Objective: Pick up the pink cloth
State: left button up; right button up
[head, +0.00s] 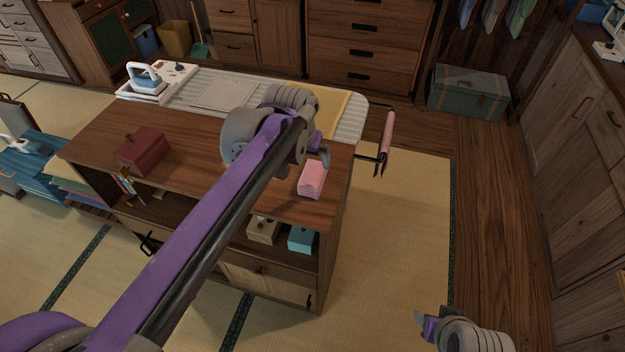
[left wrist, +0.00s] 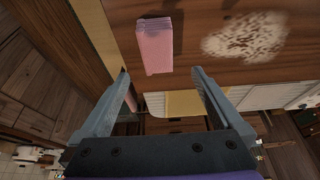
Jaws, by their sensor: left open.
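The pink cloth (head: 312,180) is a small folded block lying on the wooden top of the cabinet, near its right front corner. In the left wrist view the pink cloth (left wrist: 154,47) lies beyond the fingertips, between their lines. My left gripper (head: 322,157) is above the cabinet top just behind the cloth; my own arm hides much of it. In the left wrist view the left gripper (left wrist: 161,73) is open, with nothing between its fingers. My right gripper (head: 425,322) is low at the bottom right, far from the cloth; its jaws are unclear.
A dark red box (head: 139,151) stands on the cabinet top (head: 205,150) at left. Behind lie a striped ironing surface (head: 350,125), a yellow cloth (head: 333,108) and an iron (head: 146,80). A pink roll (head: 387,131) hangs on the right-end bar. The floor to the right is clear.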

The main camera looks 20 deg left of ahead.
aim_at(312, 173)
pick_arm(q)
jog(key=x, duration=0.4)
jog(key=shift+w+d+f, duration=0.1)
jog(key=shift+d, duration=0.05)
jog(key=shift+w+f, duration=0.2)
jog(key=shift+f, duration=0.35)
jog(key=x, duration=0.5)
jog(key=shift+s+b, duration=0.1)
jog(key=shift+b, duration=0.3)
jog(key=shift+f, duration=0.3)
